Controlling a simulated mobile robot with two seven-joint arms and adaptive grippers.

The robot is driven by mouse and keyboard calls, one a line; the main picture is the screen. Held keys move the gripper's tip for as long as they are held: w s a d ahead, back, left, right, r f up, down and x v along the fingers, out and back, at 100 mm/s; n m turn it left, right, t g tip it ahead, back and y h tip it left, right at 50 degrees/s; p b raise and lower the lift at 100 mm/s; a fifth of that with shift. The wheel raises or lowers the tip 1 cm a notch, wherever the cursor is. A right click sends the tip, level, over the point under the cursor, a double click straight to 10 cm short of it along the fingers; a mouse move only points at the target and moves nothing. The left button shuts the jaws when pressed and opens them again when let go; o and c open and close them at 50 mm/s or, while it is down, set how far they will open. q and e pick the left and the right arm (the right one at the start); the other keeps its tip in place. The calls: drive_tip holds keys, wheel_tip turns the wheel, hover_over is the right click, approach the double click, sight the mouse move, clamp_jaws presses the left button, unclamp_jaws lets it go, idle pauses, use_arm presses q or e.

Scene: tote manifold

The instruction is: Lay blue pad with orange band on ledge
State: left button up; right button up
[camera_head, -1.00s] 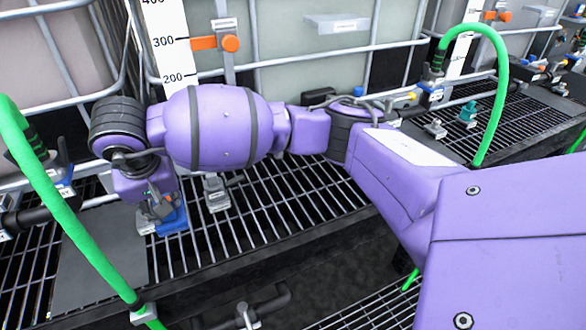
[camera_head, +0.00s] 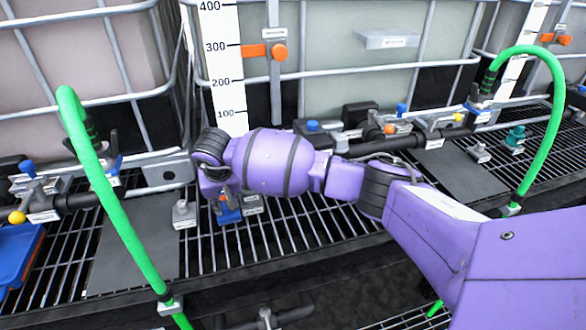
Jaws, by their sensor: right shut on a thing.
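My right gripper (camera_head: 228,205) hangs at the end of the purple right arm, low over the grating. It is shut on a small blue piece (camera_head: 230,216), which I take for the blue pad. A small bit of orange shows by the fingers, but the band is not clear. The fingers and wrist cover part of the pad, and I cannot tell whether it touches the grating. The ledge is not marked; the barred grating (camera_head: 290,238) in front of the tanks looks like it. My left gripper is not in view.
Small grey blocks stand left (camera_head: 183,213) and right (camera_head: 253,205) of the gripper. A dark plate (camera_head: 135,245) lies to the left. Green hoses (camera_head: 122,215) rise on both sides. A blue tray (camera_head: 12,255) is at far left. Caged tanks and valves stand behind.

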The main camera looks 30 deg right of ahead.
drive_tip(key=shift+f, duration=0.2)
drive_tip(key=o, duration=0.7)
drive_tip(key=shift+a+r, duration=0.1)
drive_tip(key=shift+r, duration=0.45)
drive_tip(key=v, duration=1.1)
drive_tip(key=shift+s, duration=0.25)
